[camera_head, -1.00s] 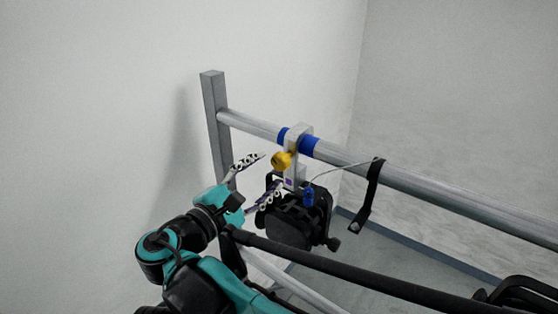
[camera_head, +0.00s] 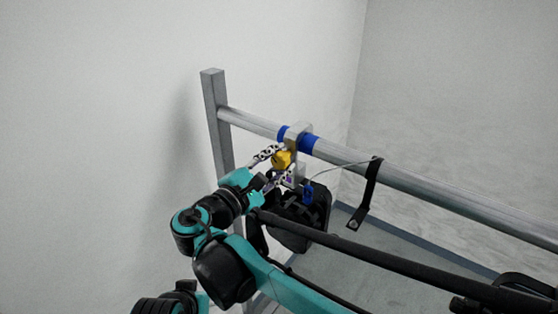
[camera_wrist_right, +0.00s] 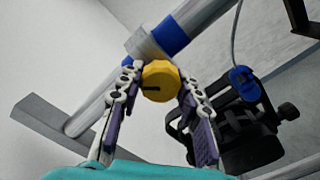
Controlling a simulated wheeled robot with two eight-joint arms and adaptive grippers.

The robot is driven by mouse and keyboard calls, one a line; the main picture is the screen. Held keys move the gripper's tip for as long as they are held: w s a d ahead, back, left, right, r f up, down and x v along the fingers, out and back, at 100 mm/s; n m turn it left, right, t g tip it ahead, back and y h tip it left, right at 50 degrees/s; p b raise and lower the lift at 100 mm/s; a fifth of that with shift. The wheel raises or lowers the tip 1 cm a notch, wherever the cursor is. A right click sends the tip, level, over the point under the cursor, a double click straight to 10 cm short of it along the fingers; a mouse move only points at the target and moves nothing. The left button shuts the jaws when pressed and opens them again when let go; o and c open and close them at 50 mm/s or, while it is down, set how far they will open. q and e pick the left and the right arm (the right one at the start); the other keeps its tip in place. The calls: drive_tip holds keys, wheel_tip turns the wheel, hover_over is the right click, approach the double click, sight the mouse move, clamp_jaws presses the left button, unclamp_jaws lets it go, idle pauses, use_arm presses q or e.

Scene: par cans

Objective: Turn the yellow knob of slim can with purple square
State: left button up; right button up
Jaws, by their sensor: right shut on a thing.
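The yellow knob (camera_head: 282,159) sits on the grey clamp (camera_head: 299,131) that hooks over the metal rail between blue bands. It also shows in the right wrist view (camera_wrist_right: 160,80), with a dark slot on its face. The slim black can (camera_head: 300,222) hangs below the clamp, and its purple square (camera_head: 289,181) is partly hidden behind a finger. My right gripper (camera_head: 275,166) is at the knob, shut on it with one finger on each side. In the wrist view its fingertips (camera_wrist_right: 159,79) touch the knob's sides. My left gripper is not in view.
The metal rail (camera_head: 430,190) runs from the upright post (camera_head: 215,120) to the right. A thin cable and a black strap (camera_head: 367,195) hang right of the can. A black bar (camera_head: 370,258) crosses in front. A white wall stands behind on the left.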

drive_tip(key=shift+m, duration=0.3)
drive_tip(key=shift+m+b, duration=0.65)
drive_tip(key=shift+m, duration=0.45)
drive_tip(key=shift+m+b, duration=0.5)
drive_tip(key=shift+m, duration=1.1)
drive_tip(key=o, duration=1.2)
drive_tip(key=shift+c, duration=0.2)
drive_tip(key=v, duration=0.7)
drive_tip(key=shift+s, duration=0.25)
drive_tip(key=shift+a, duration=0.1)
